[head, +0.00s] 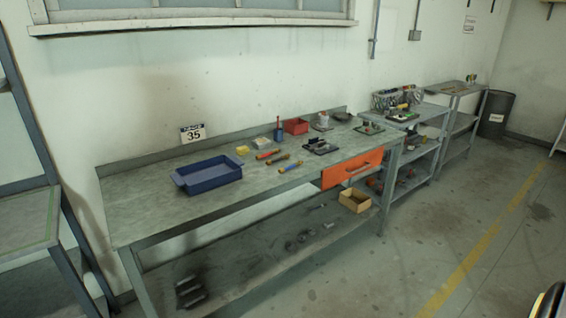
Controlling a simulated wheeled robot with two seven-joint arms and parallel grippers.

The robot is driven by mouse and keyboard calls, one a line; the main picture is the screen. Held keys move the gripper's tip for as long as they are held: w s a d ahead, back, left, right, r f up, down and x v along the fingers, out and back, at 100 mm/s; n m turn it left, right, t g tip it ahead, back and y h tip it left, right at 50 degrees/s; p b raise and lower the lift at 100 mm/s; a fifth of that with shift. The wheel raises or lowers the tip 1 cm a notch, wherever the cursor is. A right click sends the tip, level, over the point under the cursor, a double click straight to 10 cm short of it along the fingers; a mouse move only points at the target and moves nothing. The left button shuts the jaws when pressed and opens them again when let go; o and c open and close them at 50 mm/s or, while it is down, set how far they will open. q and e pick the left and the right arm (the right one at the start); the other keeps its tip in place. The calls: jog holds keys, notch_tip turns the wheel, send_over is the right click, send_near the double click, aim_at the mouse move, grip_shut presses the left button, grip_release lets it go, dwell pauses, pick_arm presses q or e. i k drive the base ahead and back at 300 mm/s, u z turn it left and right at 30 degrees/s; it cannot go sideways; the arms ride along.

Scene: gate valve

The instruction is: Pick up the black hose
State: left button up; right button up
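I cannot make out a black hose for sure in the head view. A small dark round item (341,116) lies at the back right of the long workbench (150,212), too small to identify. A dark flat piece with small parts on it (320,147) lies nearer the bench front, and another (369,129) is to its right. Neither of my grippers is in view.
A blue tray (208,178), a red bin (295,126) and yellow-handled tools (290,167) are on the bench. Shelved tables and a dark barrel (495,113) stand right. The floor in front is clear.

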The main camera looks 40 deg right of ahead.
aim_at(269, 163)
jog(key=k, duration=0.3)
jog(key=u, duration=1.15)
jog(key=i, duration=1)
jog(key=z, duration=2.6)
